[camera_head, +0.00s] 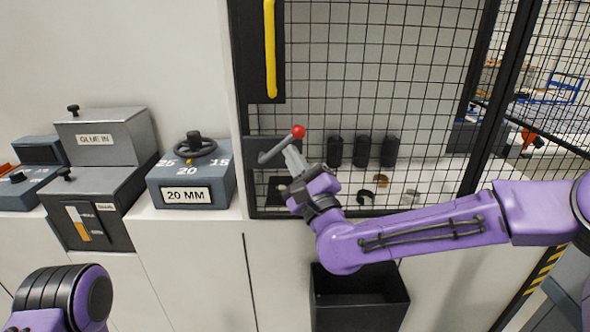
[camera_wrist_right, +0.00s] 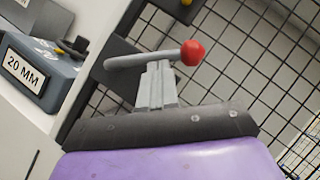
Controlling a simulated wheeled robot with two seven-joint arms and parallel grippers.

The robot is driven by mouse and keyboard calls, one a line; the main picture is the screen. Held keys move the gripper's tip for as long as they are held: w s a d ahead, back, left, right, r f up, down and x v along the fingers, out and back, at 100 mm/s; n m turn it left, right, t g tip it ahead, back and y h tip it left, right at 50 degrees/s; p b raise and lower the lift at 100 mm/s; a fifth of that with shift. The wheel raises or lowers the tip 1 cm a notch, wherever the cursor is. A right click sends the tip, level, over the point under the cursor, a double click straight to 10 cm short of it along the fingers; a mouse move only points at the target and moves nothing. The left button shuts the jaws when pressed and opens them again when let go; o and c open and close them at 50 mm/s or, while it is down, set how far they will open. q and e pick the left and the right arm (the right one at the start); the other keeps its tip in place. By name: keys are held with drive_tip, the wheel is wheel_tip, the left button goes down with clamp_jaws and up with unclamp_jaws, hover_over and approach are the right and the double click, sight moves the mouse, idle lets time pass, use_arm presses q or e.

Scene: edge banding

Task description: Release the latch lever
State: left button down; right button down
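The latch lever (camera_head: 274,151) is a grey bar with a red ball (camera_head: 298,131) at its end, on the dark frame of the mesh guard. In the right wrist view the lever (camera_wrist_right: 135,60) runs across, just beyond the fingertips, with the red ball (camera_wrist_right: 192,52) at its right end. My right gripper (camera_head: 290,153) is at the lever, just below the red ball. Its grey fingers (camera_wrist_right: 156,68) are close together; whether they touch the lever is unclear. My left gripper is out of view; only part of my left arm shows at bottom left.
The mesh guard (camera_head: 400,75) has a yellow handle (camera_head: 270,48) on its frame. Left of it stand a blue 20 MM dial box (camera_head: 190,187) and a glue unit (camera_head: 103,136). A black bin (camera_head: 358,310) is below my right arm. Several black cylinders (camera_head: 363,150) stand behind the mesh.

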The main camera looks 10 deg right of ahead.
drive_tip(key=shift+w+a+r+n+g+y+p, duration=0.15)
drive_tip(key=shift+r+n+g+y+p, duration=0.2)
drive_tip(key=shift+n+p, duration=0.4)
drive_tip(key=shift+s+a+r+n+g+y+p, duration=0.1)
drive_tip(key=shift+a+r+n+g+y+p, duration=0.1)
drive_tip(key=shift+r+n+g+p, duration=0.5)
drive_tip(key=shift+w+a+r+n+g+y+p, duration=0.2)
drive_tip(key=shift+n+p, duration=0.3)
drive_tip(key=shift+n, duration=0.45)
drive_tip(key=shift+s+f, duration=0.1)
drive_tip(key=shift+s, duration=0.1)
drive_tip(key=shift+f, duration=0.1)
